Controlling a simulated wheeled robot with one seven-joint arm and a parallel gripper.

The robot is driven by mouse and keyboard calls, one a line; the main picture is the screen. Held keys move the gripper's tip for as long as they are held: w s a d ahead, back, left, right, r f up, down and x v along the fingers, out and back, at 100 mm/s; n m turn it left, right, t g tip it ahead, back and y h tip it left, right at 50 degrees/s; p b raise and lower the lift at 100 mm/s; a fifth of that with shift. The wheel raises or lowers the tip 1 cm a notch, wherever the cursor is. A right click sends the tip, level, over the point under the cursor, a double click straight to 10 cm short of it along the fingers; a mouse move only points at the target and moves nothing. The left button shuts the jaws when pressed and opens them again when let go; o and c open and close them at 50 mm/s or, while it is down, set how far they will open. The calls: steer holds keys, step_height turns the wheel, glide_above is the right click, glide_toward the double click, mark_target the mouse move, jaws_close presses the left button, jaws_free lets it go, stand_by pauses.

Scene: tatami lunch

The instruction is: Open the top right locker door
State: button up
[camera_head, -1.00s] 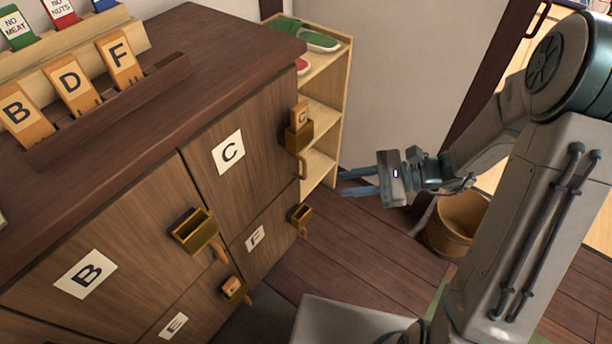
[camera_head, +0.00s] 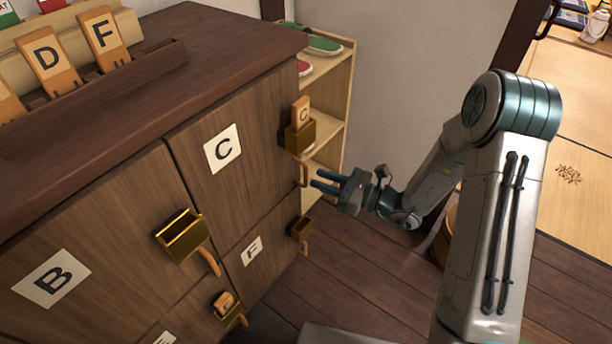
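The top right locker door (camera_head: 248,150), labelled C, is closed in the head view. A brass tag holder (camera_head: 298,138) at its right edge holds a wooden tag (camera_head: 301,110) marked C. A curved wooden handle (camera_head: 304,174) hangs just below the holder. My gripper (camera_head: 317,181) is just right of the handle, its two fingers apart and pointing left at it. Nothing shows between the fingers. I cannot tell whether a fingertip touches the handle.
Door F (camera_head: 272,245) is below, door B (camera_head: 90,240) to the left; their brass holders (camera_head: 182,236) and handles stick out. A shelf with shoes (camera_head: 338,80) stands behind the cabinet. A basket (camera_head: 446,236) is partly hidden behind my arm. Wooden floor is open at lower right.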

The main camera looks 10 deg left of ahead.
mark_target(306, 184)
steer(key=a, duration=0.2)
steer(key=w+a, duration=0.1)
steer(key=a, duration=0.2)
steer(key=shift+a+b, duration=0.1)
steer(key=shift+b, duration=0.25)
jaws_close()
